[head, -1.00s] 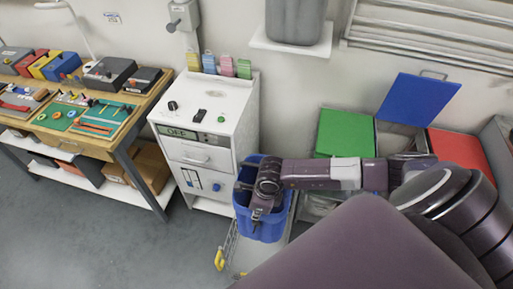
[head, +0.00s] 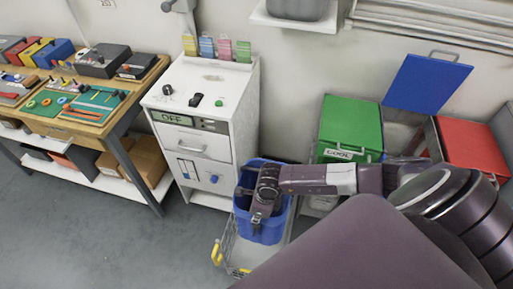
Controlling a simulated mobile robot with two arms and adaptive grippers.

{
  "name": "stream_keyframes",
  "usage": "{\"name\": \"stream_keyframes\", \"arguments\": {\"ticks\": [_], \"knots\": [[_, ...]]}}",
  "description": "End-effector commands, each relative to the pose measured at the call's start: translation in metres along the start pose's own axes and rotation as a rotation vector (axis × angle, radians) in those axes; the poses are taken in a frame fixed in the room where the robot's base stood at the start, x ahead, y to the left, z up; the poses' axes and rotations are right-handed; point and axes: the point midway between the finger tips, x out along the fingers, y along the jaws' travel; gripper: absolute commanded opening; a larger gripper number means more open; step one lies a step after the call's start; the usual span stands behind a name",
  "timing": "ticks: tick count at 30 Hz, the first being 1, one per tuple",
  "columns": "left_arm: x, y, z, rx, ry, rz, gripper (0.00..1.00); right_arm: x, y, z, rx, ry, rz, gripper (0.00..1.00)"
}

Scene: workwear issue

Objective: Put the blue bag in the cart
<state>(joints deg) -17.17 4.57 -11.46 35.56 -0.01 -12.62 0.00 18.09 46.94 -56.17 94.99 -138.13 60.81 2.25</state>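The blue bag (head: 274,229) hangs upright in the middle of the head view, in front of the white cabinet's right side. My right gripper (head: 257,217) reaches across from the right and points down at the bag's near side, shut on it. The arm hides part of the bag's top. The wire cart (head: 240,251) with yellow corner parts is around and below the bag. I cannot tell whether the bag touches the cart's floor. My forearm hides the cart's right part. My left gripper is out of view.
The white cabinet (head: 232,128) stands close behind the bag. A wooden workbench (head: 143,88) with tools is at the left. Bins with a green lid (head: 350,125), a red lid (head: 468,144) and a raised blue lid (head: 427,82) stand at the right. Grey floor (head: 110,235) is clear at the left front.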

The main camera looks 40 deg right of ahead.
Motion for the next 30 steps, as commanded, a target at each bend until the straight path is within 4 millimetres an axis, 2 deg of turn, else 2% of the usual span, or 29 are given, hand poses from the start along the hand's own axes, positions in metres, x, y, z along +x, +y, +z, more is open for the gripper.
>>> {"name": "stream_keyframes", "arguments": {"ticks": [3, 30], "knots": [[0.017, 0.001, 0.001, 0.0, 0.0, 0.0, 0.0, 0.018, -0.001, -0.002, -0.001, -0.002, -0.002, 0.0], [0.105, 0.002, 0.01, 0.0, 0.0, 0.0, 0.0, 0.118, 0.001, -0.018, -0.001, -0.002, -0.002, 0.0]]}}
